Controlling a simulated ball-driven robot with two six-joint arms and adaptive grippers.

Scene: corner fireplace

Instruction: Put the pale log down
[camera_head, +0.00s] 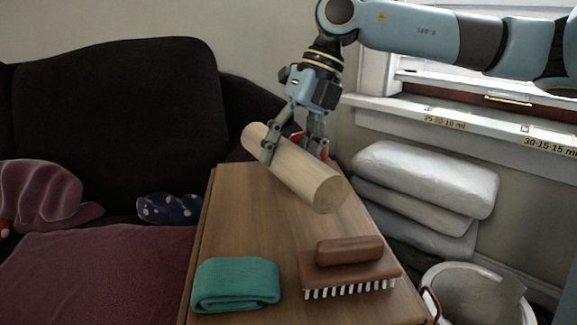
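The pale log (305,178) is held at a slant over the far part of the wooden table (225,225), its near end pointing to the lower right. My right gripper (290,148) comes down from above and is shut on the log, one finger on its near-left side and one behind it. I cannot tell for sure whether the log's underside touches the table top. My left gripper is not in view.
On the table's near part lie a folded teal cloth (236,284) and a brown brush (348,265) with white bristles. A dark sofa (118,90) stands at the left. Stacked pale sacks (425,185) and a white bucket (475,290) stand at the right. Table between log and cloth is clear.

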